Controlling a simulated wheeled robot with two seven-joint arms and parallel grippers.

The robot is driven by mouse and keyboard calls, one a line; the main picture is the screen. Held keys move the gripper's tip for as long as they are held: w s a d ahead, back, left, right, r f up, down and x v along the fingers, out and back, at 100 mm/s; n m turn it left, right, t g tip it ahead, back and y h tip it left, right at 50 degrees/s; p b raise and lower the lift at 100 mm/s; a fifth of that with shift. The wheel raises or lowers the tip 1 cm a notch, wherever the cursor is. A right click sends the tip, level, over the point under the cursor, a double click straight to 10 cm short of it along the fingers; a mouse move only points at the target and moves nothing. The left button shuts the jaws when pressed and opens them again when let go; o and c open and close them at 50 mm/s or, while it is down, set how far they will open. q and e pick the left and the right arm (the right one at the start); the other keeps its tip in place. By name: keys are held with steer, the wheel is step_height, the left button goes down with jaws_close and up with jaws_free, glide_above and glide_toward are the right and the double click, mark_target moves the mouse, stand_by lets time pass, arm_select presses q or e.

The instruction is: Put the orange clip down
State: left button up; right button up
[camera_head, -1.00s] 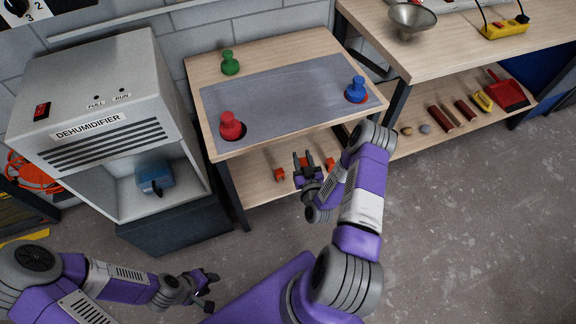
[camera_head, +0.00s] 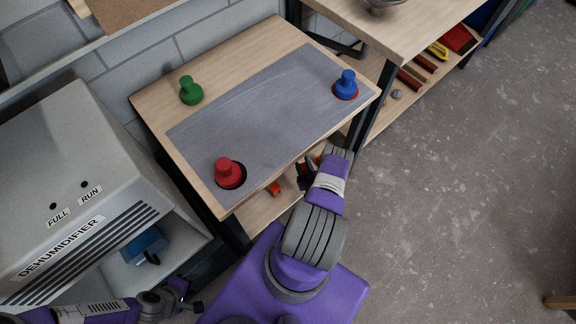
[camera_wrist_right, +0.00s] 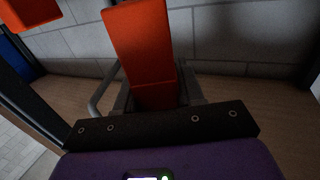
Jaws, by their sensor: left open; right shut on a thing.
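The orange clip (camera_wrist_right: 145,45) fills the middle of the right wrist view as a long orange bar. My right gripper (camera_wrist_right: 157,92) is shut on its near end, and the bar stretches away from the jaws. In the head view my right gripper (camera_head: 306,176) is at the lower shelf, under the front edge of the bench top. The held clip is hard to make out there. My left gripper (camera_head: 183,296) is open and empty at the bottom left, in front of the dehumidifier.
Another orange piece (camera_head: 274,189) shows on the lower shelf (camera_head: 262,208). The bench top (camera_head: 255,100) overhangs that shelf and carries green (camera_head: 190,91), red (camera_head: 229,174) and blue (camera_head: 346,85) knobbed pieces. The dehumidifier (camera_head: 75,190) stands left.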

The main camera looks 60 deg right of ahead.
mark_target(303, 168)
step_height(303, 168, down, 3)
steer(key=shift+s+f+b, duration=0.1)
steer(key=shift+f+b, duration=0.1)
steer(key=shift+b, duration=0.45)
step_height(303, 168, down, 4)
steer(key=shift+f+b, duration=0.1)
steer(key=shift+b, duration=1.1)
steer(key=o, duration=1)
